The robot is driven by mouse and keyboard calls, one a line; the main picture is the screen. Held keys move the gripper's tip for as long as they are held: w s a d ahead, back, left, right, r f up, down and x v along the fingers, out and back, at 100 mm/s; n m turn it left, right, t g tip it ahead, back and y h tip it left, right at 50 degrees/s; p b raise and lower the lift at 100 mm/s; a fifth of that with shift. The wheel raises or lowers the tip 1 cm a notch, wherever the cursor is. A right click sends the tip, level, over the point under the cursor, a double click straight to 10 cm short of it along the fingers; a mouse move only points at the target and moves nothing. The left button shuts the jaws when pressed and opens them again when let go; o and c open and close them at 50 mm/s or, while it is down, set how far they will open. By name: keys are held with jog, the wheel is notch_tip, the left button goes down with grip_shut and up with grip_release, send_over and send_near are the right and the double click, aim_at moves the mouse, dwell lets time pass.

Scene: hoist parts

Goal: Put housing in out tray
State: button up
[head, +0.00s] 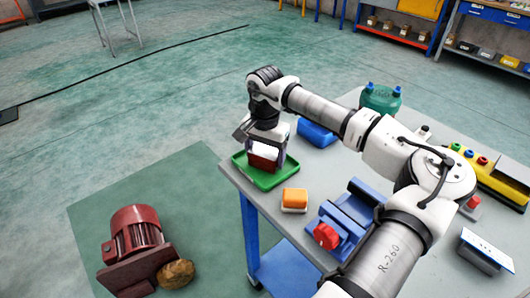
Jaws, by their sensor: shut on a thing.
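My gripper (267,147) points down over the green tray (264,183) at the near left corner of the grey table. It is shut on a dark red block, which I take to be the housing (263,162). The housing sits between the fingers, inside the outline of the tray. I cannot tell whether its underside touches the tray floor. The gripper and wrist hide its top and part of its sides. I see no label that marks the green tray as the out tray.
An orange-and-white block (294,199) and a blue vise with a red knob (343,222) stand right of the tray. A blue bin (316,134) and a green container (380,98) are behind. A red motor (136,240) is on the floor mat.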

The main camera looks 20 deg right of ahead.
aim_at(265, 150)
jog(key=shift+f, duration=0.1)
jog(key=o, duration=1.2)
notch_tip(265, 150, up, 12)
jog(key=shift+r+b, duration=0.15)
jog(key=shift+b, duration=0.75)
